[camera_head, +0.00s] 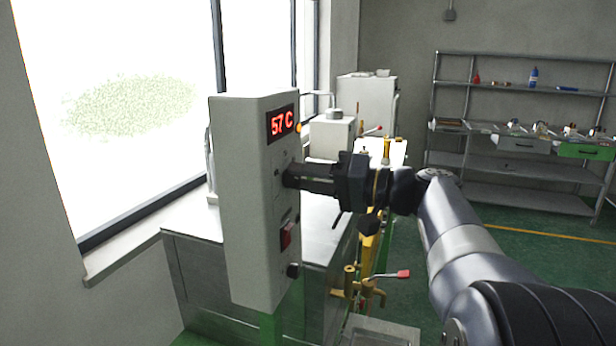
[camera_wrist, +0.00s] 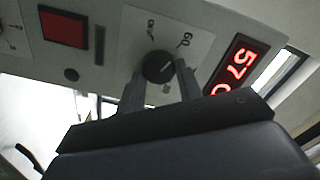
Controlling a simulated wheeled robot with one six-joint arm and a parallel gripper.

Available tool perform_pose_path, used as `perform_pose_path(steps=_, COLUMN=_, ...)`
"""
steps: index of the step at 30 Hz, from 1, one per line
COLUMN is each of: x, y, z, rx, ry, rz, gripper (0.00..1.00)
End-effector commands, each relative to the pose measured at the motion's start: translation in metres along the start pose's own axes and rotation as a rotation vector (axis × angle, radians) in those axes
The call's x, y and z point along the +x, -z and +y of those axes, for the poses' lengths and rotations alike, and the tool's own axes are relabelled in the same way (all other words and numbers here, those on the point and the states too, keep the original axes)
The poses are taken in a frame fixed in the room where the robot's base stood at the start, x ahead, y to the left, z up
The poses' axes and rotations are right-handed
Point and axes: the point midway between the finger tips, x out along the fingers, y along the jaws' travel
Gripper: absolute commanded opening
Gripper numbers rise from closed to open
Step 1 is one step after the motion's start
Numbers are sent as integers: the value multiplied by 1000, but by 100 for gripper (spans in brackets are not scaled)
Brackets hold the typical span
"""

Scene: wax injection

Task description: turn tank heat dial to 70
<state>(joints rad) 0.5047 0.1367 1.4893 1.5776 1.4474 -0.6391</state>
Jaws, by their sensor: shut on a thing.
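The tank heat dial (camera_wrist: 159,66) is a round black knob on a pale plate, with printed marks including one that looks like 60. My gripper (camera_wrist: 160,82) is shut on the dial, one finger on each side of it, in the wrist view. In the head view my gripper (camera_head: 290,176) reaches the front of the grey control box (camera_head: 240,200) and hides the dial. The red display (camera_head: 282,123) reads 57 C; it also shows, partly cut by my gripper, in the wrist view (camera_wrist: 236,68).
A red switch (camera_head: 287,236) and a black knob (camera_head: 293,270) sit lower on the box. Below and right are brass valves, one with a red handle (camera_head: 403,274). Metal shelves (camera_head: 520,130) stand at the back right. Green floor is open before them.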

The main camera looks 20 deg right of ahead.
Motion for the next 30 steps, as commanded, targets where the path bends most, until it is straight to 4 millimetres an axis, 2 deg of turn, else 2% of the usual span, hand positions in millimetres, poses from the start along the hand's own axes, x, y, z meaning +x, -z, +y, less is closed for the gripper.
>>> perform_pose_path(steps=21, x=0, y=1, z=0, rx=682, ry=-1, rz=-1, gripper=11)
perform_pose_path(steps=30, x=0, y=0, z=1, rx=922, ry=-1, rz=-1, gripper=11)
